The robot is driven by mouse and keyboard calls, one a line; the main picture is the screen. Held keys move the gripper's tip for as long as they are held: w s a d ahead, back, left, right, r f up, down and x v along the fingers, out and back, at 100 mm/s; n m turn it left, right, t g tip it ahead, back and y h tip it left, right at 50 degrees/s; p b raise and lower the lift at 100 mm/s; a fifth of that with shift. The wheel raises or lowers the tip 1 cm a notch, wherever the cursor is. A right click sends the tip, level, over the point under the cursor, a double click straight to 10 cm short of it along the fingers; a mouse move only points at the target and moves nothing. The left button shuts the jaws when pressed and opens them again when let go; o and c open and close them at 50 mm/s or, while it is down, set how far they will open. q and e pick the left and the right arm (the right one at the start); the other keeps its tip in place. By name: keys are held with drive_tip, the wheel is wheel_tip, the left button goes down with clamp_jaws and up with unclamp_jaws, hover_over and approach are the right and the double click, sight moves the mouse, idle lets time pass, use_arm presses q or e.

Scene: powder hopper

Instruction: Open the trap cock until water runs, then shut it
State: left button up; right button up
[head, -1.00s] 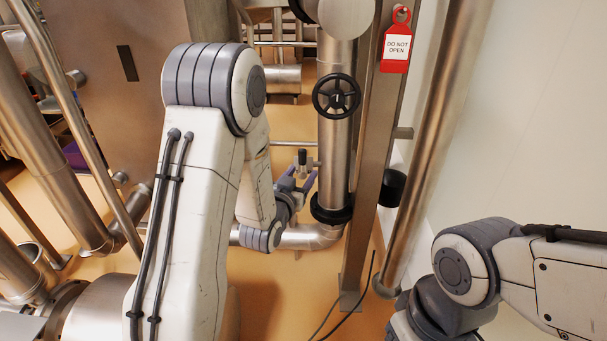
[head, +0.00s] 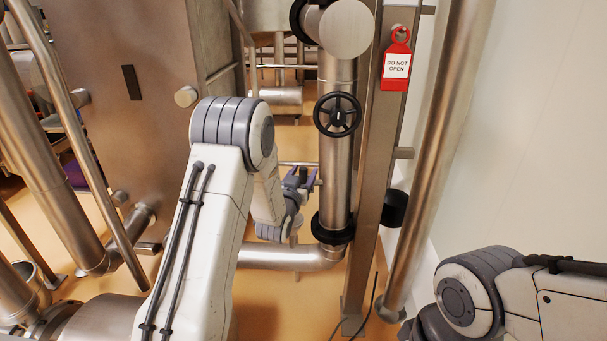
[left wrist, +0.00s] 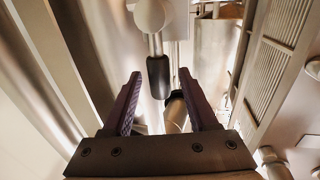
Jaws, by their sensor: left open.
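The trap cock shows in the left wrist view as a pale round body (left wrist: 152,14) with a metal stem and a black-gripped lever (left wrist: 159,76) hanging from it. My left gripper (left wrist: 160,82) is open, with one purple-padded finger on each side of the black grip. I see no finger touching it, and cannot tell how deep the grip sits between them. In the head view my left gripper (head: 299,178) is beside the lower part of the vertical steel pipe (head: 335,185), and the cock is mostly hidden by it. My right gripper is out of view. No running water shows.
A black handwheel (head: 338,114) stands on the vertical pipe above the left gripper. A red "DO NOT OPEN" tag (head: 396,66) hangs on the steel post to the right. A horizontal pipe (head: 285,256) runs low beneath the gripper. A large steel cabinet (head: 130,110) stands left.

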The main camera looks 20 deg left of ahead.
use_arm(q)
clamp_jaws()
idle(1.5)
